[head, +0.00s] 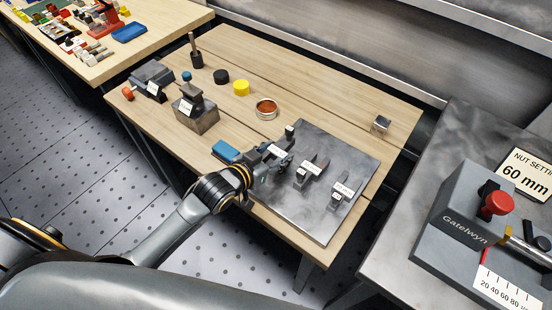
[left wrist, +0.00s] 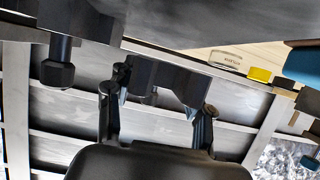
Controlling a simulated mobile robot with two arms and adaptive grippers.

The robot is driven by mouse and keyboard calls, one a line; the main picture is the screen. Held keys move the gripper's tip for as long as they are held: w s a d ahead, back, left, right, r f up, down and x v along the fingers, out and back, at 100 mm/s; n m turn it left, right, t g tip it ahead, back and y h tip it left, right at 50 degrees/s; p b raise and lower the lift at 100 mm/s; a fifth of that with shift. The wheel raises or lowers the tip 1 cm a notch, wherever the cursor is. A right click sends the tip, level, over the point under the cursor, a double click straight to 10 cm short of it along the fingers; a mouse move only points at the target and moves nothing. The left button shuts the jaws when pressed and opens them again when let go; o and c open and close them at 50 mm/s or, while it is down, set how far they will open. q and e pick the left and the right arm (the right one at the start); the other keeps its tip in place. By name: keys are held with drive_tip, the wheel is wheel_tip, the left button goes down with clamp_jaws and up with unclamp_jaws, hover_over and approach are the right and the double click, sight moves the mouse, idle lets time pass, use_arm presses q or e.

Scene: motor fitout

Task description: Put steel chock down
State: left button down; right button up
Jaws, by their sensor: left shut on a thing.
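My left gripper (head: 274,168) is at the near left edge of the grey metal plate (head: 318,222), beside a labelled dark fixture. In the left wrist view my left gripper (left wrist: 158,98) is shut on a dark grey block, the steel chock (left wrist: 153,73), between its two fingers. In the head view the fingers and fixture largely hide the chock. I cannot tell whether it touches the plate. My right gripper is not in view.
Two labelled fixtures (head: 308,172) (head: 343,190) stand on the plate. The plate's near corner is bare.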

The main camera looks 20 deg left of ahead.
use_arm(q)
drive_tip(key=s+a+r+b, duration=0.1)
drive_tip(key=s+a+r, duration=0.8)
drive_tip(key=s+r, duration=0.1)
drive_tip(key=shift+s, duration=0.3)
drive_tip(key=shift+w, duration=0.1)
drive_tip(key=w+d+r+n+t+y, duration=0.1)
drive_tip(key=w+d+r+n+y, duration=0.2)
drive_tip(key=w+d+n+y, duration=0.1)
drive_tip(key=shift+w+d+r+y, duration=0.3)
drive_tip(key=shift+w+d, duration=0.1)
drive_tip(key=shift+d, duration=0.1)
